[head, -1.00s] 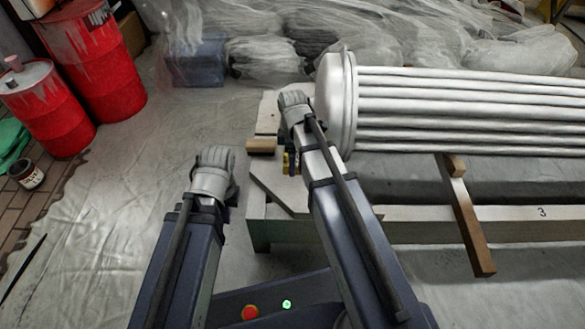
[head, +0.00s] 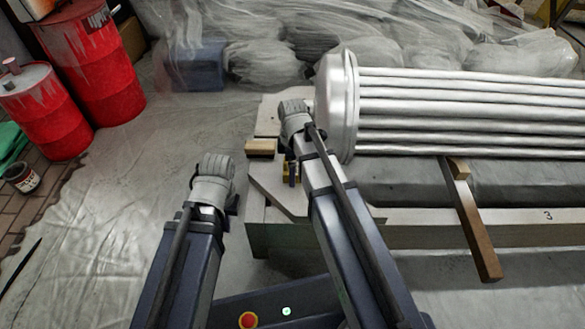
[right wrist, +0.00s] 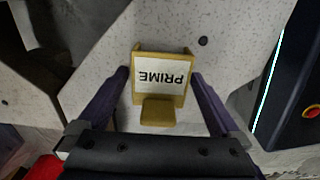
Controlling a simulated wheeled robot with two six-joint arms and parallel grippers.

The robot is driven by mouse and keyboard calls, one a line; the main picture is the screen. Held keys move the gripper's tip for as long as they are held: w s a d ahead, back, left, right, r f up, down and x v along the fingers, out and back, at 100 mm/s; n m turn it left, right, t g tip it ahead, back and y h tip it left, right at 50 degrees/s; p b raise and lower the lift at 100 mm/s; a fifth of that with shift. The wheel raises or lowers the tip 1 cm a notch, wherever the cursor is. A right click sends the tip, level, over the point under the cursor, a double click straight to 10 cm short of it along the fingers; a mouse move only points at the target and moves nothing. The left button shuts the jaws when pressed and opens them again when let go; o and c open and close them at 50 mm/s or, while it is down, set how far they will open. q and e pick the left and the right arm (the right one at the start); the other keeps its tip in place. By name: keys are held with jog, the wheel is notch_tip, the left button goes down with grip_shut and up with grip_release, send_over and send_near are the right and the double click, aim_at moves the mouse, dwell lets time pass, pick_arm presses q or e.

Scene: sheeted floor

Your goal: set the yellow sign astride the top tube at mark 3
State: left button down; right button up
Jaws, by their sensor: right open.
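The yellow sign (right wrist: 160,78), with a white face reading PRIME upside down, sits on a pale speckled surface in the right wrist view. My right gripper (right wrist: 160,73) is open, with one finger on each side of the sign. In the head view a bit of yellow (head: 290,172) shows beside my right wrist, mostly hidden by the arm. My left gripper (head: 232,205) hangs above the sheeted floor, and its jaws are too hidden to read. The top tube (head: 460,74) is the uppermost of a bundle of silver tubes. Mark 3 (head: 548,216) is on the pale beam in front.
The silver end plate (head: 338,105) of the bundle stands just right of my right wrist. A wooden bar (head: 472,220) slants across the beam (head: 430,228). Red drums (head: 105,65) stand at the far left. The sheeted floor (head: 120,190) left of my arms is clear.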

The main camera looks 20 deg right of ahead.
jog(key=shift+r, duration=0.15)
notch_tip(320, 180, up, 12)
jog(key=p, duration=1.2)
jog(key=s+a+m+h, duration=0.1)
jog(key=s+a+m, duration=0.9)
jog(key=s, duration=0.4)
jog(key=shift+s+m, duration=0.15)
jog(key=shift+m, duration=0.25)
jog(key=shift+r, duration=0.1)
notch_tip(320, 180, up, 40)
jog(key=p, duration=4)
jog(key=shift+f, duration=0.2)
